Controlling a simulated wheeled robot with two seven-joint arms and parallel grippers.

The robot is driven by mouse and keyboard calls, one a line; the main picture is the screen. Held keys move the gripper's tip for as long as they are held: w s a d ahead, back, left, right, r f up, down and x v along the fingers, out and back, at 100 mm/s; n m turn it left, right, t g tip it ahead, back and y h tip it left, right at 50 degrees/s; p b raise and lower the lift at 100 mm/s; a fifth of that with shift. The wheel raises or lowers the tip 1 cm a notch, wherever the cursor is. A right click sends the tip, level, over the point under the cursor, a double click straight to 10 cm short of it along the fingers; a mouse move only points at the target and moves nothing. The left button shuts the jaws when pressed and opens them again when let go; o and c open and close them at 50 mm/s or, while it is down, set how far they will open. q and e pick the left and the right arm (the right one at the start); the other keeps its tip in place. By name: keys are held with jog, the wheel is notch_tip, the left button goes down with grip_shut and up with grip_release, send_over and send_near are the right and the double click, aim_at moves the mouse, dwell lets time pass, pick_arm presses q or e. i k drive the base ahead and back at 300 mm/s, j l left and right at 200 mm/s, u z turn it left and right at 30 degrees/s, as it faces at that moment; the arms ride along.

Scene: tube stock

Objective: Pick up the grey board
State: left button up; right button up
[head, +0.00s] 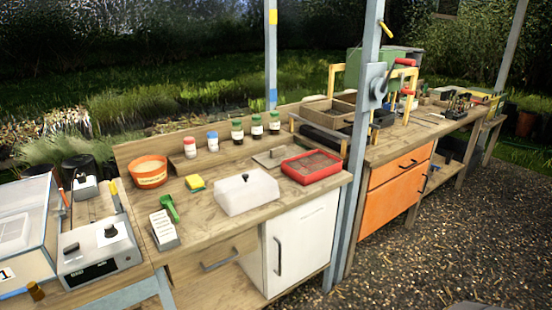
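A flat grey board (267,159) lies on the wooden workbench (215,218), just behind and left of a red tray. Neither of my grippers is in view.
The red tray (287,172) stands right of the board. Green-capped bottles (256,127) stand behind it. A grey post (361,130) rises at the bench's right end.

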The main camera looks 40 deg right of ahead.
aim_at(278, 153)
jog(key=z, duration=1.4)
jog(key=j+z, duration=0.25)
jog(key=k+j+z, duration=0.15)
jog(key=j+z, duration=0.15)
jog(key=j, duration=0.15)
